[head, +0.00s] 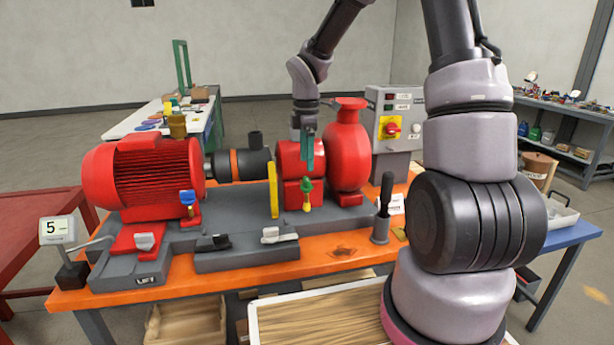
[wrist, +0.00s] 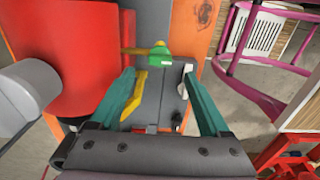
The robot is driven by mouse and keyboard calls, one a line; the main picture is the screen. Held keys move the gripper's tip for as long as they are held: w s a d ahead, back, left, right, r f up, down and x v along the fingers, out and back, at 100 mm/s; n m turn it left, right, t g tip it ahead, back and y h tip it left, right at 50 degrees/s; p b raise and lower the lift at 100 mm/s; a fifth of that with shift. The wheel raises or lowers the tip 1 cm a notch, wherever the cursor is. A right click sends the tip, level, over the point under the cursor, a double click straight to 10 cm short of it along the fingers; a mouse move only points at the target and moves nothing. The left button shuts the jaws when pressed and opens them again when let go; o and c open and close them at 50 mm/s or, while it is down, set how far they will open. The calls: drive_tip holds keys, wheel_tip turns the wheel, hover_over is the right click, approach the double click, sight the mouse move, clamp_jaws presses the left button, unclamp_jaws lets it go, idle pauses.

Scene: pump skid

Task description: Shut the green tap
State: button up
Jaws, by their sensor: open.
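The green tap (head: 306,186) is on the front of the red pump casing (head: 299,158), with a yellow part below it. In the wrist view the green tap (wrist: 159,56) lies just beyond the fingertips, with a yellow bar sticking out to its left. My gripper (head: 306,152) is above the tap in the head view, its teal fingers pointing down. In the wrist view my gripper (wrist: 158,74) is open and empty, its fingers spread wide to either side. I cannot tell whether the tap is open or shut.
A blue-topped tap (head: 188,202) stands left by the red motor (head: 143,172). An upright yellow plate (head: 273,190) is left of the green tap. Two levers lie in front. A black-handled lever (head: 382,205) stands at right. A control box (head: 395,120) is behind.

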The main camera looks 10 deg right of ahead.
sight(307, 179)
wheel_tip(307, 179, down, 6)
drive_tip(key=shift+r, duration=0.1)
clamp_jaws()
